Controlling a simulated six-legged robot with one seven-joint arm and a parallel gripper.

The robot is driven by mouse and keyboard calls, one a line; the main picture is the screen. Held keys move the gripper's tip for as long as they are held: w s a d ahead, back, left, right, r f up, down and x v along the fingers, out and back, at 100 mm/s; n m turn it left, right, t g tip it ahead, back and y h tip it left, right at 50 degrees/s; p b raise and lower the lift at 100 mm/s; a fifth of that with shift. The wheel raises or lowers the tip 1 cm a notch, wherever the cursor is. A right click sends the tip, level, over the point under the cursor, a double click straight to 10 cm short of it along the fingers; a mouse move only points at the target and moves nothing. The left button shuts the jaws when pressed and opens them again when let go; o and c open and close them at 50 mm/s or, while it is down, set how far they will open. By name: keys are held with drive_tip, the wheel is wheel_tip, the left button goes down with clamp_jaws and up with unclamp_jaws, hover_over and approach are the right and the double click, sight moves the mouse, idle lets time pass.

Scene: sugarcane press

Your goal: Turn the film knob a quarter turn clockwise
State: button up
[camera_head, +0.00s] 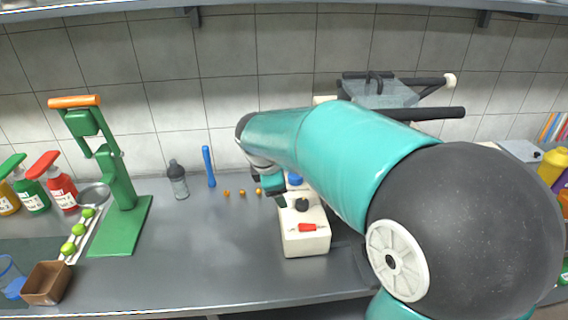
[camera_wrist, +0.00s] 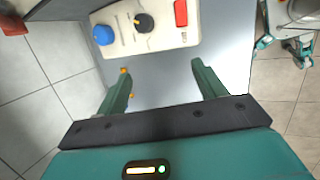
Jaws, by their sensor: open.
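A cream control box (camera_head: 305,243) stands on the grey counter, right of centre in the head view. On its top are a blue round control (camera_head: 295,179), a black knob with a pointer (camera_head: 302,205) and a red switch (camera_head: 307,228). In the wrist view the black knob (camera_wrist: 144,22) sits between the blue control (camera_wrist: 103,35) and the red switch (camera_wrist: 181,13). Labels are too small to read, so I cannot confirm which control is the film knob. My gripper (camera_wrist: 160,68) is open and empty, its fingers apart from the knob. In the head view my arm partly hides the box.
A green press (camera_head: 117,185) with an orange handle stands at the left, beside a tray of green fruit (camera_head: 68,248). The counter front is clear.

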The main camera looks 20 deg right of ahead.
sight(295, 175)
drive_tip(key=w+d+f+n+g, duration=0.1)
drive_tip(key=w+d+f+n, duration=0.1)
drive_tip(key=w+f+n, duration=0.9)
drive_tip(key=shift+m, duration=0.9)
drive_tip(key=w+d, duration=0.2)
drive_tip(key=d, duration=0.1)
drive_tip(key=w+d+f, duration=0.1)
drive_tip(key=w+d, duration=0.5)
drive_tip(key=shift+w+d+f, duration=0.2)
drive_tip(key=shift+w, duration=0.05)
drive_tip(key=shift+w+d+f, duration=0.15)
drive_tip(key=shift+f, duration=0.4)
drive_tip(key=c, duration=1)
